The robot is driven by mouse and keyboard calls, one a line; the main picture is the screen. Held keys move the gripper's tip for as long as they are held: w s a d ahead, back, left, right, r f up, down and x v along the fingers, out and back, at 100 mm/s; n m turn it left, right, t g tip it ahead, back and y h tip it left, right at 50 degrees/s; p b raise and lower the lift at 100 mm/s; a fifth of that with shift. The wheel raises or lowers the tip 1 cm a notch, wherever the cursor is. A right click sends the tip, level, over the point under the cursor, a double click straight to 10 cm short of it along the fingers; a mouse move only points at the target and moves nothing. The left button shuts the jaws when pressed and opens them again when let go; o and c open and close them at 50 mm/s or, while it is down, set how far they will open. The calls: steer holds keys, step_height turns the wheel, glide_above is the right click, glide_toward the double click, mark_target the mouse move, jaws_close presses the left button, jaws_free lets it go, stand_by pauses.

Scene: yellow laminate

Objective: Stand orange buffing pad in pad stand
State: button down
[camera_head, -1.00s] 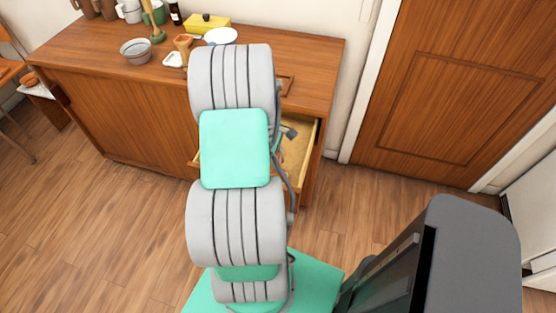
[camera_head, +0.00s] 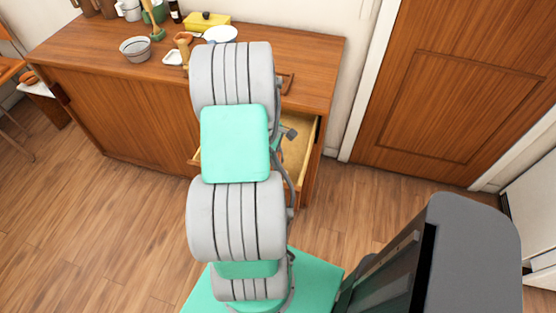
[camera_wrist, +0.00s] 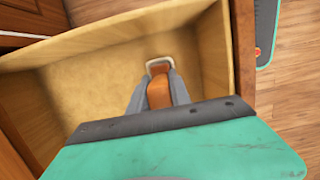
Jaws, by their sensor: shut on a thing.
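In the wrist view my gripper (camera_wrist: 160,80) points down into an open drawer (camera_wrist: 85,85). Its two grey fingers are shut on an orange-brown piece with a pale rim, which I take for the orange buffing pad (camera_wrist: 159,93). Part of it is hidden between the fingers. In the head view my arm covers the gripper and the pad, and the open drawer (camera_head: 298,155) shows to the right of the arm. I cannot clearly pick out the pad stand. A small brown frame (camera_head: 287,82) lies on the cabinet top, partly behind my arm.
The wooden cabinet top (camera_head: 312,60) carries a grey bowl (camera_head: 135,49), a white dish (camera_head: 172,57), a white plate (camera_head: 220,34), a yellow box (camera_head: 207,22) and several mugs and bottles at the back. Drawer walls stand close around the gripper.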

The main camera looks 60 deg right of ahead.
steer(key=shift+f, duration=0.1)
steer(key=shift+f, duration=0.25)
steer(key=c, duration=1.9)
jaws_free()
steer(key=o, duration=0.4)
steer(key=shift+c, duration=0.2)
steer(key=o, duration=0.5)
